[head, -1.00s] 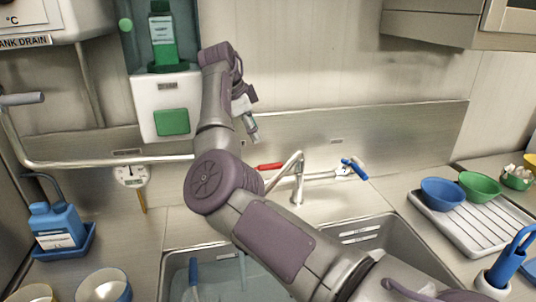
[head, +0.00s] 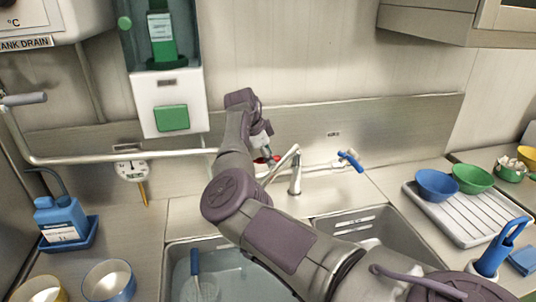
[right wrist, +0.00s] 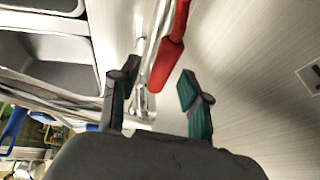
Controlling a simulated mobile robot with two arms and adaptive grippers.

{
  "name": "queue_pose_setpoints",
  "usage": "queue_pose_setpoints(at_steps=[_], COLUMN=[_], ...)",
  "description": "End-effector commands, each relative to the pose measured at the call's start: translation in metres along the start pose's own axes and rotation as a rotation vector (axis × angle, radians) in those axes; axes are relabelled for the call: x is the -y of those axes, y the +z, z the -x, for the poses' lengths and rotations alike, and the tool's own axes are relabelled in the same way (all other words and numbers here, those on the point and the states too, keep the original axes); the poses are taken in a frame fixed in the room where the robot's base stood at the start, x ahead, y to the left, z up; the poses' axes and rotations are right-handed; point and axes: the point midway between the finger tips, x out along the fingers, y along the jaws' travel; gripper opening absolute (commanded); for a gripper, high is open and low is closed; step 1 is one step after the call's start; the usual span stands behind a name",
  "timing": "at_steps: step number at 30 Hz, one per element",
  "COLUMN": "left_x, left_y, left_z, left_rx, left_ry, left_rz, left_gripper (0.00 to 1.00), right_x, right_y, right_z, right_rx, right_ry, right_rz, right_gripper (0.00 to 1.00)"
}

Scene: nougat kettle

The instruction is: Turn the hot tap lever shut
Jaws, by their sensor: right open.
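The red hot tap lever (head: 266,160) is on the left side of the sink tap (head: 296,172) in the head view, partly hidden by my right gripper (head: 263,148). In the right wrist view the red lever (right wrist: 170,52) runs from the top edge down to between the fingertips of my open right gripper (right wrist: 157,84). The fingers stand on either side of its end; no grip on it shows. The blue lever (head: 351,160) is on the tap's right side. My left gripper is not in view.
A sink basin (head: 228,270) with water lies below the tap. A white dispenser (head: 170,102) hangs at the wall on the left. A drying rack (head: 462,222) with bowls stands on the right. A blue bottle (head: 58,220) stands at the far left.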

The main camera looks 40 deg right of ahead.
Motion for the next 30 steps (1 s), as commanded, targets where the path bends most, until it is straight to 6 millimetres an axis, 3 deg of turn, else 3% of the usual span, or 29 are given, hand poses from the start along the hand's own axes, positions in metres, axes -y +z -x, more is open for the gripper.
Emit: queue_pose_setpoints(at_steps=[6, 14, 30], left_x=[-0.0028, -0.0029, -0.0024], left_y=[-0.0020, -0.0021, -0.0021], left_z=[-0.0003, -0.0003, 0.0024], left_rx=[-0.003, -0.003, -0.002], left_ry=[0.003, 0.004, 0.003], left_rz=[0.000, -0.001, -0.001], left_gripper=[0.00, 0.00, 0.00], right_x=[0.0000, 0.0000, -0.0024], right_y=[0.0001, 0.0002, 0.0000], right_z=[-0.0004, -0.0001, 0.0012], right_rx=[0.000, 0.000, -0.007], right_ry=[0.000, 0.000, 0.012], right_rz=[0.000, 0.000, -0.028], right_gripper=[0.45, 0.01, 0.00])
